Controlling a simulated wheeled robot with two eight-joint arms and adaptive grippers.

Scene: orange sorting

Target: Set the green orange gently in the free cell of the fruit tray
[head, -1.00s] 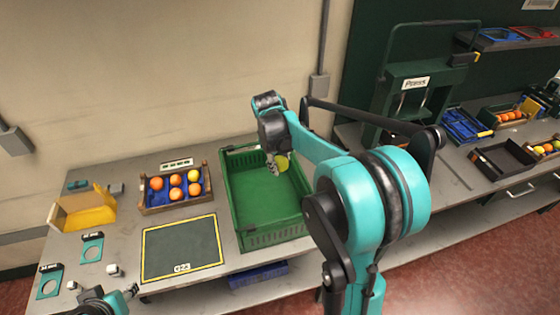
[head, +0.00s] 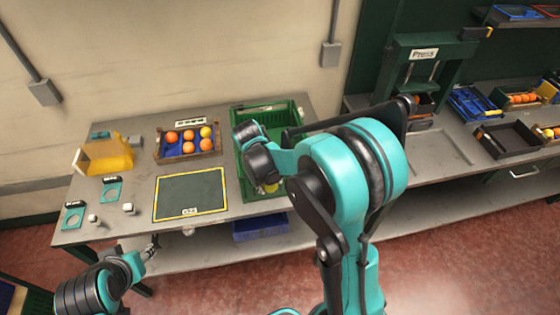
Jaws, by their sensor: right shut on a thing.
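The fruit tray (head: 217,152) is a wooden box with a blue insert on the table, left of the green crate. It holds several oranges, one of them more yellow; its front left cell shows bare blue. My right gripper (head: 265,187) is over the green crate, mostly hidden behind my own wrist. It is shut on the yellow-green orange (head: 272,188), of which only a small part shows. My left gripper (head: 152,247) is low in front of the table's front edge, away from the tray; its fingers are too small to read.
The green crate (head: 243,196) stands right of the tray. A dark yellow-framed mat (head: 190,193) lies in front of the tray. A press (head: 421,65) stands back right.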

